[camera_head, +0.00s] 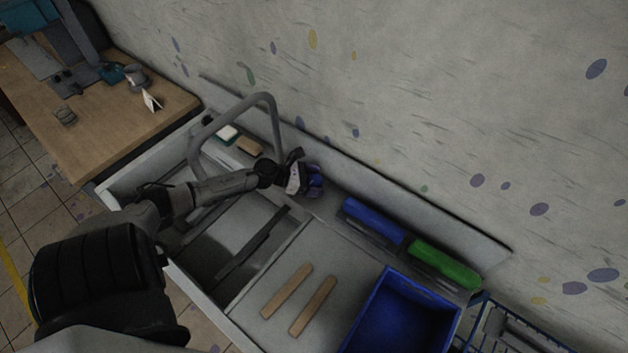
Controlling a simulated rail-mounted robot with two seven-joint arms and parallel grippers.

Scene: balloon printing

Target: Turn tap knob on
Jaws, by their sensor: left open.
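The grey tap pipe (236,110) arches over the sink (222,246) from the back ledge. A small blue-purple knob-like part (315,183) shows on the back ledge, right of the pipe's foot. My left arm reaches in from the left across the sink. My left gripper (297,174) is open at this part, close against its left side. I cannot tell whether the fingers touch it or lie around it, since the gripper hides part of it. My right gripper is not in view.
A blue brush-like item (374,219) and a green one (445,264) lie along the back ledge. Two wooden strips (300,298) lie on the counter beside a blue bin (400,318). A wooden table (95,125) stands at left.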

